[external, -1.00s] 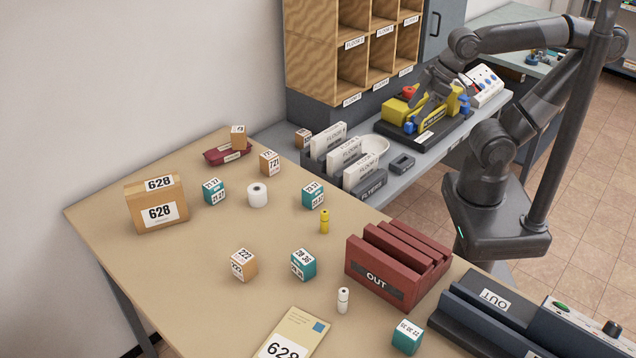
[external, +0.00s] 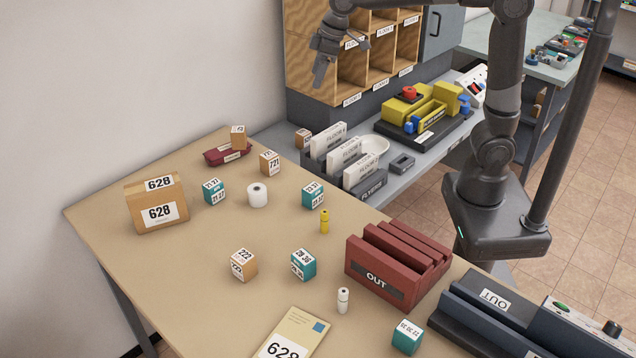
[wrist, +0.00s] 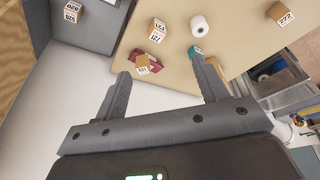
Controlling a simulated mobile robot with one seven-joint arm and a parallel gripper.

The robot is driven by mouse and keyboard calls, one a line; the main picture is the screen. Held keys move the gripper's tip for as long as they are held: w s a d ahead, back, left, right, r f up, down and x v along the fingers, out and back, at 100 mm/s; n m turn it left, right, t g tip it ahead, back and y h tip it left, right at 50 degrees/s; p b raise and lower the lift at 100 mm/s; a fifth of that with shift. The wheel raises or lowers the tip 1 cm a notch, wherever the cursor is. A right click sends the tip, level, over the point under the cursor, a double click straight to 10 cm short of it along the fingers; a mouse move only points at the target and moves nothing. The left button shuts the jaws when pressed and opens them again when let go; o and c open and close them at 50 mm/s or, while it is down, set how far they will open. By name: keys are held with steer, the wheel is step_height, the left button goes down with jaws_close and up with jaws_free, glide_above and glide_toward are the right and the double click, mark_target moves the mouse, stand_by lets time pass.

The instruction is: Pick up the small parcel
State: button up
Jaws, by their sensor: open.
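Several small cardboard parcels are in view, and I cannot tell which one the task names. One sits on a dark red tray (external: 215,156) at the table's far end: the tan box (external: 238,136). A tan box marked 721 (external: 270,163) stands beside it, and a tan box marked 222 (external: 243,264) stands nearer the front. My gripper (external: 318,80) is open and empty, high above the far end, in front of the cubbies. In the wrist view, the box on the tray (wrist: 142,65) shows between my open fingers (wrist: 160,82), well below them.
A large 628 carton (external: 157,204) stands at the table's left. Teal boxes (external: 303,264), a white roll (external: 257,195) and a yellow bottle (external: 324,221) are spread around. A red OUT rack (external: 375,280) stands at right. Wooden cubbies (external: 350,55) rise behind my gripper.

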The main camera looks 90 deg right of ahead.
steer(key=w+d+f+g, duration=0.1)
steer(key=w+d+f, duration=0.2)
steer(key=w, duration=0.4)
steer(key=w+d+f, duration=0.2)
steer(key=w+d, duration=0.1)
steer(key=w, duration=0.4)
steer(key=g, duration=0.1)
glide_above(235, 127)
steer(key=s, duration=0.1)
steer(key=f, duration=1.1)
steer(key=shift+s+d, duration=0.15)
steer(key=shift+s, duration=0.05)
steer(key=f, duration=0.5)
steer(key=shift+w+f, duration=0.4)
steer(key=f, duration=0.3)
steer(key=w+f, duration=0.1)
steer(key=f, duration=0.1)
steer(key=shift+a, duration=0.25)
steer(key=c, duration=1.2)
